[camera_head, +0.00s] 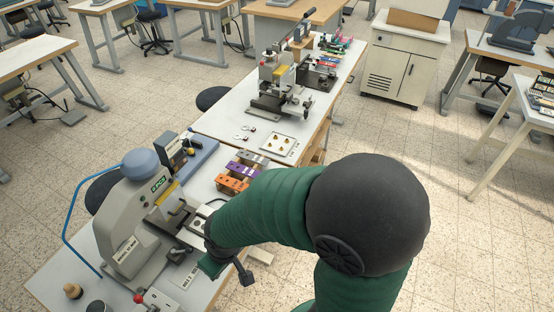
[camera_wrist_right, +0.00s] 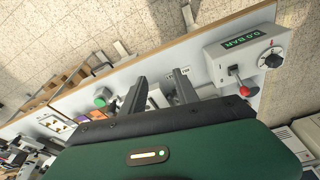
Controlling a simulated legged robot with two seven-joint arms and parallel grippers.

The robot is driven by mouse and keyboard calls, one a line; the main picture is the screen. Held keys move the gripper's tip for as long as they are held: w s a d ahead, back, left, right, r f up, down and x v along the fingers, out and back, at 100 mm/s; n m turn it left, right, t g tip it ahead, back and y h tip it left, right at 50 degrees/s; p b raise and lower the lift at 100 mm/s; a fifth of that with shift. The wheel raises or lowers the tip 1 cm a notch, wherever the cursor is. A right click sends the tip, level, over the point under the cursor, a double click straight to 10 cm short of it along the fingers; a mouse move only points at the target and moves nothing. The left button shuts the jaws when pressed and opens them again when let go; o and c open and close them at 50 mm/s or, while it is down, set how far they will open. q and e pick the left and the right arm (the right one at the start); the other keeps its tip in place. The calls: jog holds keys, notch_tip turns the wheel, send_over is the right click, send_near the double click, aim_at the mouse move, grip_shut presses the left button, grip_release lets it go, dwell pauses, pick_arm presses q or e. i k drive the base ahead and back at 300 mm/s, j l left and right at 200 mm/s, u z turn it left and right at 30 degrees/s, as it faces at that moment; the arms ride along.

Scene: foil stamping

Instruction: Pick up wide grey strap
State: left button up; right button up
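Several coloured straps lie in a group on the white table in the head view. A grey one (camera_head: 252,158) is at the far end, with a purple one (camera_head: 243,170) and an orange one (camera_head: 235,183) nearer. I cannot tell its exact width. My right gripper (camera_wrist_right: 158,82) is open in the right wrist view, with a clear gap between its two dark fingers. In the head view its dark finger parts show beyond my green forearm, nearer than the straps and apart from them. Purple and orange pieces (camera_wrist_right: 90,114) show left of the fingers in the wrist view. My left gripper is not in view.
A grey stamping press (camera_head: 140,225) stands at the near left of the table. A second press (camera_head: 278,85) stands farther back. A white plate with small brass pieces (camera_head: 279,144) lies beyond the straps. A pressure box (camera_wrist_right: 248,52) with a red-knobbed lever is right of the fingers.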

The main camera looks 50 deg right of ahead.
aim_at(257, 158)
jog(key=z, duration=1.45)
